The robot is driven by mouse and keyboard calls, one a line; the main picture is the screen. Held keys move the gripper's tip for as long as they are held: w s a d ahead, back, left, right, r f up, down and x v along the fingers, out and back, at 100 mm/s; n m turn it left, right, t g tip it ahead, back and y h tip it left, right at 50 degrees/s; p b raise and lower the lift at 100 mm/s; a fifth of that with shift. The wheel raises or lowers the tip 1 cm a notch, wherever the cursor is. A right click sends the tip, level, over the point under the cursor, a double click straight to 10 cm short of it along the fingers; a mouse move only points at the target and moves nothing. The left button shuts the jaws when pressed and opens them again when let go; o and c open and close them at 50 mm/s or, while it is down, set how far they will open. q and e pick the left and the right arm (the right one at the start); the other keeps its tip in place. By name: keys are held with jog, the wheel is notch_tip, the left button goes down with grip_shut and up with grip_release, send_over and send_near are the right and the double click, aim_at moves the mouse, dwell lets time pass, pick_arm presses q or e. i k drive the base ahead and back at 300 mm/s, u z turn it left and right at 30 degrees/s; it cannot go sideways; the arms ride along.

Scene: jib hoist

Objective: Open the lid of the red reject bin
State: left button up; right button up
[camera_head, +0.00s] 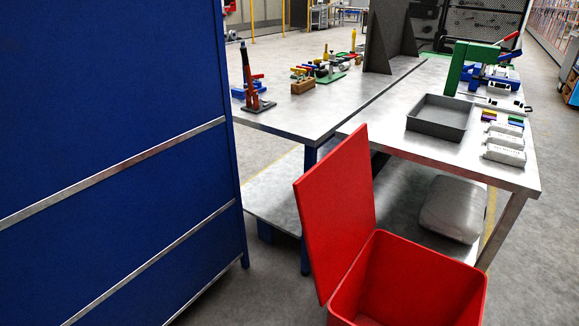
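The red reject bin (469,291) stands on the floor at the bottom right of the head view, its lower part cut off by the picture edge. Its red lid (338,208) stands up, tilted steeply, along the bin's left side, and the bin's mouth is uncovered. The part of the inside that shows is plain red; the bottom is mostly out of view. Neither of my grippers shows in the head view.
A blue cabinet (110,120) with metal strips fills the left. Steel-topped workbenches (366,155) stand behind the bin, holding a grey tray (440,117), a green press (470,60) and small tools. A grey bundle (453,208) lies on the bench's lower shelf.

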aim_at(335, 198)
jog(key=u, duration=0.9)
jog(key=i, duration=0.8)
jog(key=z, duration=1.1)
